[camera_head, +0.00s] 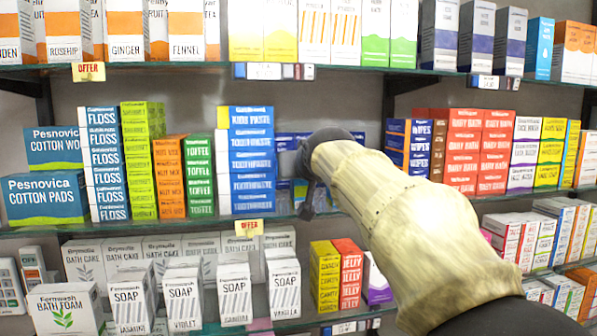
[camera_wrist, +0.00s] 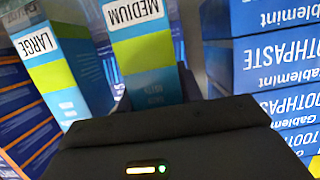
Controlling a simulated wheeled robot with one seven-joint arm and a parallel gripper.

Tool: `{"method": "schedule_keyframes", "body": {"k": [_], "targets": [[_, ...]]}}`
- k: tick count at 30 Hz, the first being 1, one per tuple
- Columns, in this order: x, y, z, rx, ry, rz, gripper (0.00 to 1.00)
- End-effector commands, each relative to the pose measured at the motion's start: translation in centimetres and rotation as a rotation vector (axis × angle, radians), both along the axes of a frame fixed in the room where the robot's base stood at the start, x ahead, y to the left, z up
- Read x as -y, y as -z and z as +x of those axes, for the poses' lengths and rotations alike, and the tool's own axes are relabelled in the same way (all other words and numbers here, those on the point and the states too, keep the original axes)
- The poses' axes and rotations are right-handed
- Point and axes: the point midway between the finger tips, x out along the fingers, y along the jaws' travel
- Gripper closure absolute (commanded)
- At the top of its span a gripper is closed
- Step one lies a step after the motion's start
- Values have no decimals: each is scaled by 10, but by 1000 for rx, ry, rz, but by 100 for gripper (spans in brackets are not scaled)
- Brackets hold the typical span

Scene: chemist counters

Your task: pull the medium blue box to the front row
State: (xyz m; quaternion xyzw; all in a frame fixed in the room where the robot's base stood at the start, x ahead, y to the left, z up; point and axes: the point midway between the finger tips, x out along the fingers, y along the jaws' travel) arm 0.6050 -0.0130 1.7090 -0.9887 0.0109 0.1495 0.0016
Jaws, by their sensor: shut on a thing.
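The medium blue box (camera_wrist: 143,52) is in the middle of the wrist view, blue with a green band and a white label reading MEDIUM. My gripper (camera_wrist: 156,98) is shut on its near end, one finger on each side. In the head view my arm and gripper (camera_head: 308,182) reach into the middle shelf and hide most of this box. A similar blue and green box marked LARGE (camera_wrist: 57,70) stands beside it, to the left in the wrist view.
A stack of blue toothpaste boxes (camera_head: 252,163) stands close by, left of my gripper; it also shows at right in the wrist view (camera_wrist: 275,65). Dark blue and red boxes (camera_head: 465,150) stand to the right. The glass shelf edge (camera_head: 150,229) runs below.

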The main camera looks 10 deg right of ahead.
Motion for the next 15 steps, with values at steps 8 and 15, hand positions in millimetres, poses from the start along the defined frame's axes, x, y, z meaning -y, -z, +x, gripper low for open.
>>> {"method": "schedule_keyframes", "body": {"k": [8,15], "targets": [[0,0,0,0,1,0,39],[0,0,0,0,1,0,39]]}}
